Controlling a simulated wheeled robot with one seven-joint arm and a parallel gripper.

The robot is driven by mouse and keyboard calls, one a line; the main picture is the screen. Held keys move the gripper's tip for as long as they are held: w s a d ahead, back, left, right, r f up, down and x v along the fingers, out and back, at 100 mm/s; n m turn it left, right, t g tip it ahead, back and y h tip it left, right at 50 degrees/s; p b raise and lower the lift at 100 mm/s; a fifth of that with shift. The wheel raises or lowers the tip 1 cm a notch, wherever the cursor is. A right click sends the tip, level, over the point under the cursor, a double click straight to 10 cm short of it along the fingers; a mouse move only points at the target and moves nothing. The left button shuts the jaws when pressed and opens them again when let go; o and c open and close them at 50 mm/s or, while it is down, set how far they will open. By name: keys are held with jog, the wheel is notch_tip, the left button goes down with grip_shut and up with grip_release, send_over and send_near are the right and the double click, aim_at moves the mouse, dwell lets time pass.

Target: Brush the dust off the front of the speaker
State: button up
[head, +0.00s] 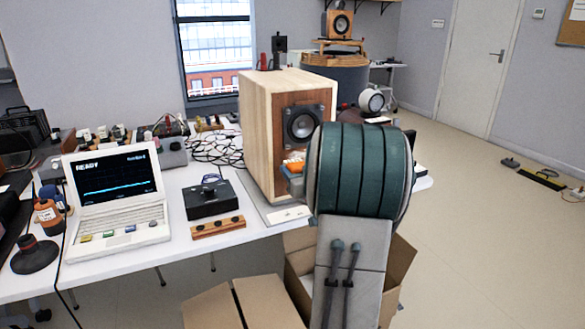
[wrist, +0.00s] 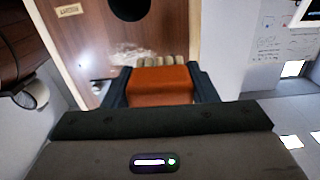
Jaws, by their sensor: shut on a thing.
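The speaker (head: 258,135) stands upright on the white table in the head view, a pale wood cabinet with a brown front and a dark round driver. In the wrist view its brown front (wrist: 88,38) fills the upper part, with a black round hole and a small label. A pale, dusty smear (wrist: 127,53) lies below the hole. My gripper (wrist: 160,82) is shut on an orange brush (wrist: 160,88) with pale bristles pointing at the front, just beside the smear. I cannot tell whether the bristles touch. In the head view my arm hides most of the gripper; some orange of the brush (head: 294,163) shows.
A white laptop-like device (head: 115,195) and a black box (head: 209,198) stand left of the speaker on the table (head: 180,244). Tangled black cables (head: 215,147) lie behind them. An open cardboard box (head: 265,302) is on the floor in front. The floor to the right is mostly clear.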

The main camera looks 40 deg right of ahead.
jog(key=shift+v, duration=1)
jog(key=v, duration=0.3)
jog(key=shift+b+x, duration=0.5)
jog(key=shift+x, duration=2.95)
jog(key=shift+x, duration=1)
jog(key=shift+f, duration=0.1)
